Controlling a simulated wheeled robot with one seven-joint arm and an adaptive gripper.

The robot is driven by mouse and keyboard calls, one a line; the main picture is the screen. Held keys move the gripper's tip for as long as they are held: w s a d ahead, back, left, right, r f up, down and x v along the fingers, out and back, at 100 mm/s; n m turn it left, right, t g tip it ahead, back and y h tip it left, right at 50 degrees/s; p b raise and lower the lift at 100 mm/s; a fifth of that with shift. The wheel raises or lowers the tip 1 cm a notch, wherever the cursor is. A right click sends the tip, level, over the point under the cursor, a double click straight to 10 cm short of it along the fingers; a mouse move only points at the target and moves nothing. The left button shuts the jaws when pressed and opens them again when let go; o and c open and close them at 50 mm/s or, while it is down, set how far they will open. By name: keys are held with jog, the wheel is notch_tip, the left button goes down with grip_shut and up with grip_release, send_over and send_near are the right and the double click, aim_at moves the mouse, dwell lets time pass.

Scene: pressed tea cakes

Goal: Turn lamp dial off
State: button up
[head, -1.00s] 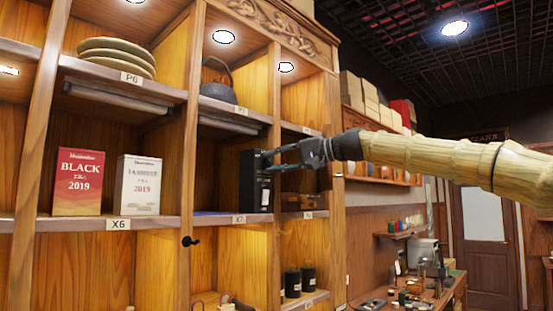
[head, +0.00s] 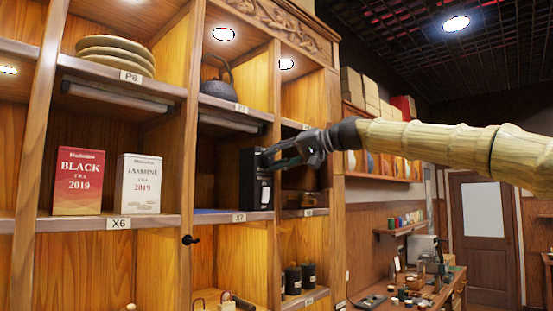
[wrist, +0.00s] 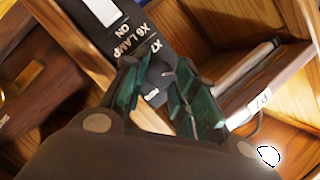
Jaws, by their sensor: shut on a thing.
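A black control box (head: 256,185) stands upright at the right side of the X7 shelf. In the wrist view the black box (wrist: 85,60) has white lettering "X7 X6 LAMP ON". A round dark dial (wrist: 157,82) sits on its face. My gripper (head: 268,158) reaches in from the right at the upper part of the box. In the wrist view the green fingers of my gripper (wrist: 160,95) stand on either side of the dial, shut on it. Part of the dial is hidden. Grey lamp bars (head: 118,96) hang under the upper shelves.
The X6 shelf (head: 165,221) holds a red tea box (head: 78,180) and a white tea box (head: 139,184). A dark teapot (head: 219,84) stands above, left of my gripper. A wooden upright (head: 278,120) is close to it. Open room lies to the right.

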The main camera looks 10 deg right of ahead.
jog(key=o, duration=1)
jog(key=v, duration=1.2)
jog(key=shift+d+f, duration=0.1)
